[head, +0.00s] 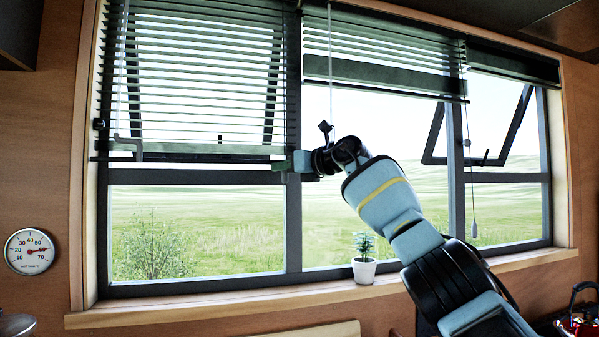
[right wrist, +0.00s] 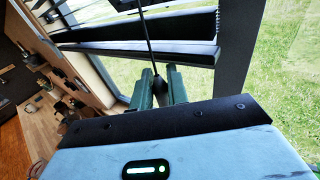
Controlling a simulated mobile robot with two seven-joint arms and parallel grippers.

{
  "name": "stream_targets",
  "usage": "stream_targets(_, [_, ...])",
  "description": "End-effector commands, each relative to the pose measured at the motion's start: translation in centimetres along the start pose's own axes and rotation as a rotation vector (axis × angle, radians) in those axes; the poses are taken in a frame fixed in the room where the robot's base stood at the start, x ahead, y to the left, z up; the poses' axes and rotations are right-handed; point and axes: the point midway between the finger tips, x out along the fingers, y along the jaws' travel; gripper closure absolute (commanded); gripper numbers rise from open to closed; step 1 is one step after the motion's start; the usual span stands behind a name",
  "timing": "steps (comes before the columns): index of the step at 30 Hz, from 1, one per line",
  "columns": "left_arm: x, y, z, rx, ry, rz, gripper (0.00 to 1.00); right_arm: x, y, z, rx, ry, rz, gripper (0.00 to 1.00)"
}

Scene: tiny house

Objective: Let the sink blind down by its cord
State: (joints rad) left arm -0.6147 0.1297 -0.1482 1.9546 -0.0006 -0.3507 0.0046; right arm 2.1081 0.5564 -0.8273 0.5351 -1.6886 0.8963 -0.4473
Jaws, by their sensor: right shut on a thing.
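Three dark slatted blinds hang across the window. The left blind (head: 200,80) is down to about mid-window, the middle blind (head: 390,75) covers only the upper part, and the right blind (head: 515,64) is bunched at the top. A thin cord (head: 330,60) hangs in front of the middle blind. My right gripper (head: 301,162) is raised at the window frame below it. In the right wrist view, the cord (right wrist: 147,35) runs down to a dark tassel (right wrist: 157,82) between the green fingers (right wrist: 160,88), which are shut on it. My left gripper is out of view.
A potted plant (head: 364,262) stands on the wooden sill (head: 300,297) beneath my right arm. Another cord with a tassel (head: 474,230) hangs at the right. A round thermometer (head: 29,251) is on the left wall.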

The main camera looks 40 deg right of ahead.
Motion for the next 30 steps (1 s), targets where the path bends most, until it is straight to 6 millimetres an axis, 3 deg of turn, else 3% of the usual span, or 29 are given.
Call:
stream_targets(1, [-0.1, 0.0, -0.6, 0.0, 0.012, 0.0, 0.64, -1.6, 0.9, 4.2, -0.01, -0.083, -0.008, 1.0])
stream_targets(5, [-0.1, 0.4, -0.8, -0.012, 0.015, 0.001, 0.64, -1.9, 0.6, 4.3, -0.009, -0.089, -0.01, 1.0])
stream_targets(13, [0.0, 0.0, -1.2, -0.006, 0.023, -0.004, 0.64, -1.6, 0.5, 3.7, -0.008, -0.077, -0.01, 0.65])
stream_targets(23, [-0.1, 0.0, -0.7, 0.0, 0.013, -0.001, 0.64, -1.4, 0.4, 3.2, -0.007, -0.069, -0.01, 0.65])
stream_targets(30, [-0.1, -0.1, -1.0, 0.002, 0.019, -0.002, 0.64, -2.7, 0.2, 3.3, -0.009, -0.072, -0.012, 0.65])
